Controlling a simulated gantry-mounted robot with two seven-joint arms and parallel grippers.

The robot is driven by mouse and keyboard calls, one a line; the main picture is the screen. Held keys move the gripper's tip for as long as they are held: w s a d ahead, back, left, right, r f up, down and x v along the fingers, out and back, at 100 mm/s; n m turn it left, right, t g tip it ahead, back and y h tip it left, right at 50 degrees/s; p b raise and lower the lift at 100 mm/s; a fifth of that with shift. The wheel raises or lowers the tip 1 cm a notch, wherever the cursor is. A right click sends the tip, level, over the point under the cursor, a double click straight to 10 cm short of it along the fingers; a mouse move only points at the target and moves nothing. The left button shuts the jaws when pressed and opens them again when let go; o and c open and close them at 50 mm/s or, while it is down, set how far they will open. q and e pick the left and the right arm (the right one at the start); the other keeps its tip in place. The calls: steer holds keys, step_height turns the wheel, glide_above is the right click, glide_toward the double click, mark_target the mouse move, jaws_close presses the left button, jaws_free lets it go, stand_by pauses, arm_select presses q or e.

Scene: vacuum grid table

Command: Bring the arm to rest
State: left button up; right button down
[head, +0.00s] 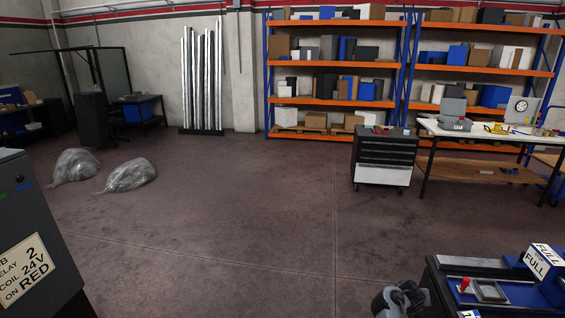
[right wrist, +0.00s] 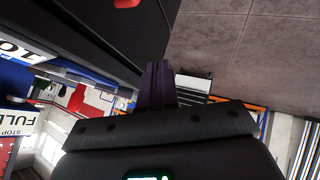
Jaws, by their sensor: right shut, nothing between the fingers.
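My right gripper (right wrist: 157,80) shows in the right wrist view. Its two dark fingers are together with nothing between them, and they point toward the top of the picture. A dark panel or cabinet side (right wrist: 95,35) lies close beyond the fingers; I cannot tell whether they touch it. In the head view a grey rounded part of my right arm shows at the bottom edge, beside the bench with blue parts (head: 455,268). The fingers are hidden there. My left gripper is in neither view.
A dark cabinet with a printed label (head: 30,265) stands at lower left. Grey plastic bags (head: 130,175) lie on the floor. A drawer cart (head: 385,155), a white-topped workbench (head: 480,133) and orange shelving (head: 335,65) stand further back. The middle floor (head: 240,220) is clear.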

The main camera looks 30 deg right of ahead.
steer(key=a+n+t+y, duration=0.3)
steer(key=a+n+t, duration=0.25)
steer(key=a, duration=1.65)
steer(key=s+a+n+g+y, duration=0.2)
steer(key=s+a+n+y, duration=0.1)
steer(key=s+a, duration=0.8)
steer(key=s+a+n+g+y, duration=0.1)
steer(key=s+a+n+y, duration=0.15)
steer(key=s+a, duration=0.8)
steer(key=w+a+r+p, duration=0.1)
steer(key=a+r+p, duration=0.1)
steer(key=r+p, duration=1.3)
steer(key=w+a+r+p, duration=0.1)
steer(key=a+r+p, duration=0.1)
steer(key=r+p, duration=1.3)
steer(key=shift+w+a+r, duration=0.3)
steer(key=shift+a+r, duration=0.05)
steer(key=shift+r, duration=0.4)
steer(key=shift+g, duration=0.25)
